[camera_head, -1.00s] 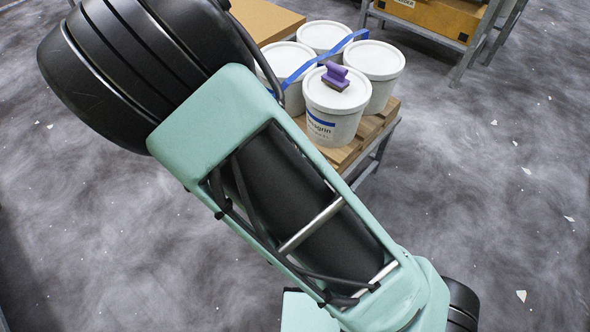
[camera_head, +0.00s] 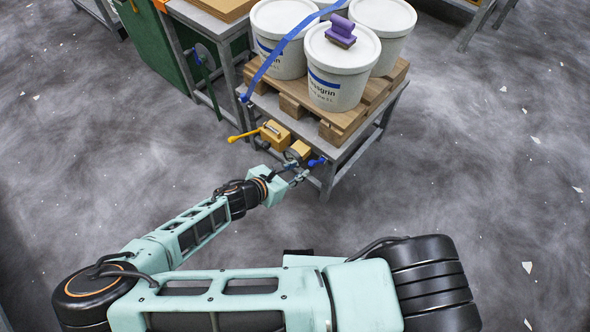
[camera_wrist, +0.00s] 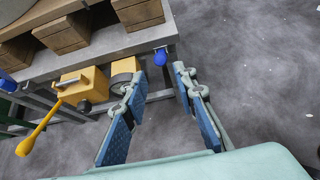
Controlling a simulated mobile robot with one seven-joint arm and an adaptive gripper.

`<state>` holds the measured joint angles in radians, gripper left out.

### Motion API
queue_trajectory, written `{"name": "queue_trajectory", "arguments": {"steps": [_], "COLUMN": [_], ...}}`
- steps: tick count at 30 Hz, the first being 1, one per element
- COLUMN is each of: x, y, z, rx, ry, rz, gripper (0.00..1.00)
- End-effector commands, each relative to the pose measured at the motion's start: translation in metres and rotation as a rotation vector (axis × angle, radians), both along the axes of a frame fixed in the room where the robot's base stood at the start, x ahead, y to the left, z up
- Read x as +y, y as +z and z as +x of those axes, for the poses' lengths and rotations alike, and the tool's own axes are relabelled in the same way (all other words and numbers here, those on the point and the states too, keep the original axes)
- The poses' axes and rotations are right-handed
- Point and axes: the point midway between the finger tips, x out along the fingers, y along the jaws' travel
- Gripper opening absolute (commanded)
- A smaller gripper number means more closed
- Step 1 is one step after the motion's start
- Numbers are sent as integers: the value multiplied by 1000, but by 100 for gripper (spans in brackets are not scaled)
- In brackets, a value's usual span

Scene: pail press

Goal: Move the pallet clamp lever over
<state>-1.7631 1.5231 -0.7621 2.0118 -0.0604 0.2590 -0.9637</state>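A yellow lever (camera_head: 243,135) with a thick rounded end sticks out to the left from a yellow box (camera_head: 275,134) on the front of the pallet stand. It also shows at the left of the wrist view (camera_wrist: 36,131). Right of the box is a smaller yellow housing (camera_head: 298,149), and beside it a short blue-tipped handle (camera_head: 316,162). Which of the two handles is the clamp lever is not marked. My gripper (camera_head: 295,178) is open and empty, just in front of the blue handle. In the wrist view the blue tip (camera_wrist: 160,58) lies beyond and between my fingertips (camera_wrist: 158,76).
White pails (camera_head: 338,82) stand on a wooden pallet (camera_head: 378,92) on the grey stand (camera_head: 352,148). A purple-handled tool (camera_head: 341,30) rests on the front pail, and a blue strap (camera_head: 268,66) crosses the pails. A green panel (camera_head: 150,45) stands left.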

Motion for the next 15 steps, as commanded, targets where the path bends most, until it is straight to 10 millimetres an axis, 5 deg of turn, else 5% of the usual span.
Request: {"name": "queue_trajectory", "arguments": {"steps": [15], "x": [-36], "y": [-44], "z": [44], "rx": [-1], "ry": [-6], "rz": [0], "gripper": [26]}}
